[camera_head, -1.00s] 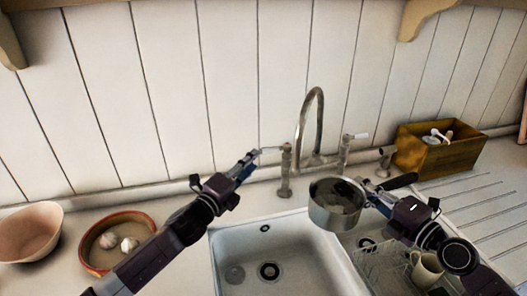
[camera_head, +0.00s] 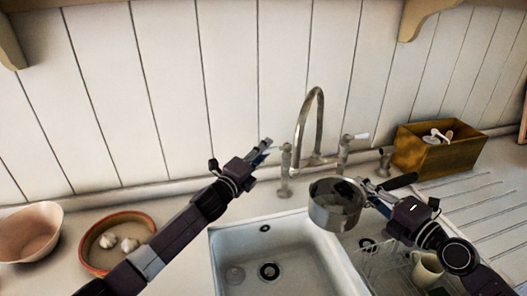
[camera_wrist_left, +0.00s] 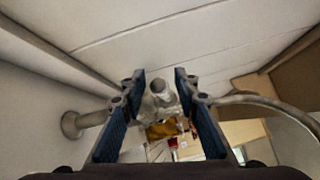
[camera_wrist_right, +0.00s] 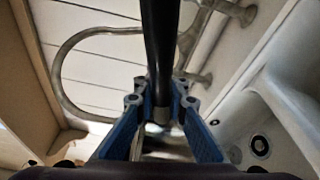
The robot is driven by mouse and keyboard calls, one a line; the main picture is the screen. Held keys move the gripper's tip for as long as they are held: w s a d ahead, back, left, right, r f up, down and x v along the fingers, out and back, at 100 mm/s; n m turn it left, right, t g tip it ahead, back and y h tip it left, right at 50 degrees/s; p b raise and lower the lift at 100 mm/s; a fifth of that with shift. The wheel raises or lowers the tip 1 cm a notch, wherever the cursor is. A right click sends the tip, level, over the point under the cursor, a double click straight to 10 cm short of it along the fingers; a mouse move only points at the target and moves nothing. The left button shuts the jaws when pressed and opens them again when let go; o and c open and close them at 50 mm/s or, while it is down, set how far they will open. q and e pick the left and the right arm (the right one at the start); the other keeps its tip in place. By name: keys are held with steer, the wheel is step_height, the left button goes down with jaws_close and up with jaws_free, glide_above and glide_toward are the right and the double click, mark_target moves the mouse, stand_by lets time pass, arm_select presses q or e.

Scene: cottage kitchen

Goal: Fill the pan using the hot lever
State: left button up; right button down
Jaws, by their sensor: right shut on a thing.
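The metal pan (camera_head: 335,208) is held upright over the right part of the sink, near the tap spout (camera_head: 319,105). My right gripper (camera_head: 368,189) is shut on its dark handle (camera_wrist_right: 160,45). Whether water is in the pan, I cannot tell; no stream shows. The tap's left valve (camera_head: 285,165) stands left of the spout. My left gripper (camera_head: 268,147) is beside its top, where the lever is mostly hidden. In the left wrist view its fingers (camera_wrist_left: 160,82) are open, with the valve's metal end (camera_wrist_left: 160,92) between them. The right lever (camera_head: 355,137) has a white tip.
The white sink basin (camera_head: 285,245) is empty below the arms. A dish rack (camera_head: 375,262) with a cup (camera_head: 427,270) is at right. A wooden box (camera_head: 440,152) stands back right. Two bowls (camera_head: 28,235) (camera_head: 92,262) stand left.

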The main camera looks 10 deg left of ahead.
mark_target(269, 152)
arm_select(q)
jaws_close()
steer(key=shift+s+d+n+y, duration=0.35)
steer(key=shift+d+n+y, duration=0.05)
steer(key=shift+y, duration=0.2)
steer(key=shift+s+d+n+t+y, duration=0.15)
steer(key=shift+s+n+t+y, duration=0.15)
steer(key=shift+n+y, duration=0.5)
steer(key=shift+s+d+n+t+y, duration=0.25)
steer(key=shift+s+n+y, duration=0.15)
steer(key=shift+y, duration=0.75)
steer(key=shift+s+d+n+t+y, duration=0.1)
steer(key=shift+s+n+t+y, duration=0.15)
steer(key=shift+n+y, duration=0.55)
steer(key=shift+o, duration=1.4)
jaws_free()
steer(key=shift+s, duration=0.1)
steer(key=s, duration=1.1)
steer(key=shift+s+f, duration=0.25)
steer(key=shift+s, duration=0.1)
